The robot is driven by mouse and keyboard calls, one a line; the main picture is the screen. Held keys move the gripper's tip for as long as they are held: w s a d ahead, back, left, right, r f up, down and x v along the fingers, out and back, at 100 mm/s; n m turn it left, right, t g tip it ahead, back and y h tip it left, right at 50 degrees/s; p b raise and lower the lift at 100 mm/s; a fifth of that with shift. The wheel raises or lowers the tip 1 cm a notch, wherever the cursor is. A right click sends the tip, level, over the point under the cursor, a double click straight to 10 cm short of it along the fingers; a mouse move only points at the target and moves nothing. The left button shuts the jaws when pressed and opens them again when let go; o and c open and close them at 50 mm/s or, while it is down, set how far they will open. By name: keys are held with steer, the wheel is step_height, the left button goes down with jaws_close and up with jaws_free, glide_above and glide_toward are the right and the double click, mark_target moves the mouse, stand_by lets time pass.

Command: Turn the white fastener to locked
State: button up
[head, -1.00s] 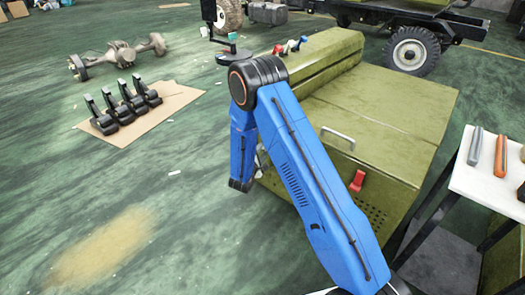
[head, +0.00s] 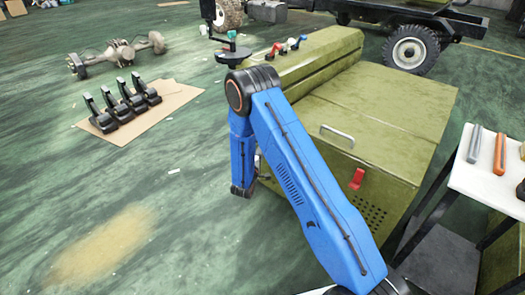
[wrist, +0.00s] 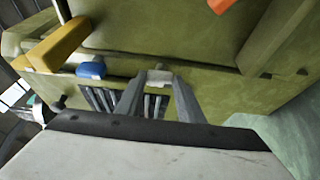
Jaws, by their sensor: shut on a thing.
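The white fastener (wrist: 159,77) is on the front edge of the olive-green box (wrist: 170,50), at the middle of the wrist view. My gripper (wrist: 158,82) reaches up to it, with its two grey fingers on either side of the fastener. The fingers are closed on it. In the head view, my blue arm hides the fastener and the gripper, at the left side of the green box (head: 385,110).
In the wrist view, a blue fastener (wrist: 91,69) and a yellow handle (wrist: 57,44) are left of the white one. An orange part (wrist: 220,5) is at the top. In the head view, a red latch (head: 356,179) is on the box, and a white-topped table (head: 486,185) stands right.

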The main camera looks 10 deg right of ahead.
steer(key=shift+f, duration=0.1)
steer(key=o, duration=1.1)
steer(key=shift+c, duration=0.2)
steer(key=v, duration=1.7)
steer(key=shift+s+a, duration=0.15)
steer(key=shift+a, duration=0.05)
